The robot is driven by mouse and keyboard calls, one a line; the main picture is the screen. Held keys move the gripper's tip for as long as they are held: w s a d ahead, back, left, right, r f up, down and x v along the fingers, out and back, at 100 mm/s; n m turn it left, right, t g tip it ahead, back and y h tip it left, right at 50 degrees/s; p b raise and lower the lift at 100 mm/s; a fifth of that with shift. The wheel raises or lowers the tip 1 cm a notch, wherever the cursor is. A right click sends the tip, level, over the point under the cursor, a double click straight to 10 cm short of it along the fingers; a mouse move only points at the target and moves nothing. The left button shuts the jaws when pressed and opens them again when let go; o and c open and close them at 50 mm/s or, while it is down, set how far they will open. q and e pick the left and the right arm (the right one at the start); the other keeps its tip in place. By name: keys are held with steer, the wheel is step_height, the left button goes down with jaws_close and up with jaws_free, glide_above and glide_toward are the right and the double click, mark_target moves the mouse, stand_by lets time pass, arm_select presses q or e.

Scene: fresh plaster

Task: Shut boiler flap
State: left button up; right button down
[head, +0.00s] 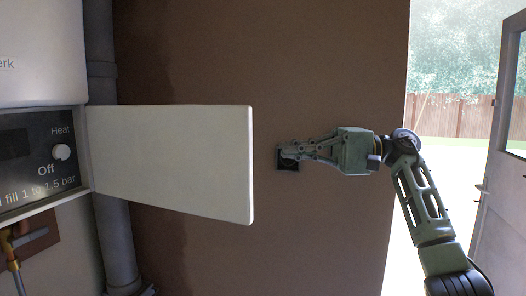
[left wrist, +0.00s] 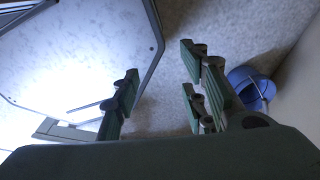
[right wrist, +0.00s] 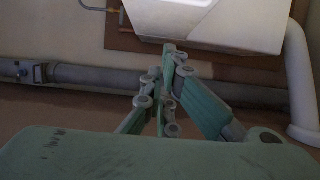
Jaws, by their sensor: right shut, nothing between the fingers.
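The boiler (head: 40,50) is at the left in the head view, with a dark control panel (head: 30,150) and a knob (head: 61,152). Its white flap (head: 175,160) stands open, sticking out to the right from the panel's right edge. My right gripper (head: 284,153) is shut and empty, a short way right of the flap's free edge and apart from it. In the right wrist view its fingertips (right wrist: 168,55) are together below a white shape of the boiler or flap. My left gripper (left wrist: 163,92) shows only in its own wrist view, open and empty, over the floor.
A grey pipe (head: 100,60) runs down the brown wall (head: 330,60) behind the flap. An open door (head: 505,150) is at the far right. A blue bucket (left wrist: 245,85) is on the floor.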

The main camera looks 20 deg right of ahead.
arm_select(q)
steer(key=r+p, duration=0.1)
steer(key=r, duration=0.1)
steer(key=w+r+p, duration=0.1)
steer(key=r+p, duration=0.1)
steer(key=shift+w+a, duration=0.1)
steer(key=shift+w, duration=0.1)
arm_select(e)
steer(key=s+a, duration=0.1)
steer(key=a, duration=0.6)
steer(key=shift+s+a, duration=0.35)
steer(key=shift+s, duration=0.05)
arm_select(q)
steer(key=shift+s, duration=0.2)
steer(key=shift+f, duration=0.1)
arm_select(e)
steer(key=shift+a, duration=0.15)
